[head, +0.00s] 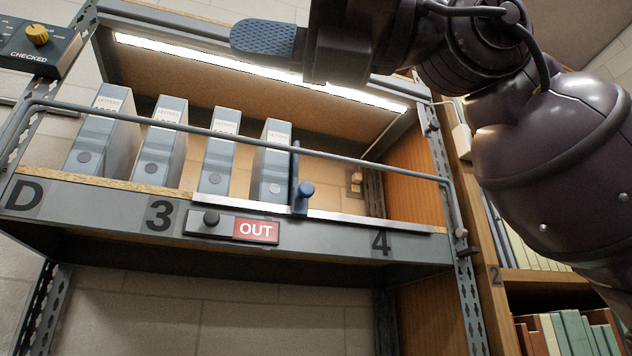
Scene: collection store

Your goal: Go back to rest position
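My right gripper (265,40) is at the top of the head view, in front of the shelf's light strip and above the row of box files. One blue ribbed fingertip shows; the other finger is hidden, so its opening cannot be told. Nothing is seen held in it. The dark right arm comes in from the right edge. My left gripper and arm are not in view.
Grey letter boxes (217,150) stand on the shelf (100,205), with a blue upright divider (300,190) at their right. A rail (350,160) crosses in front. A red OUT sign (256,230) and a dial box (38,45) also show.

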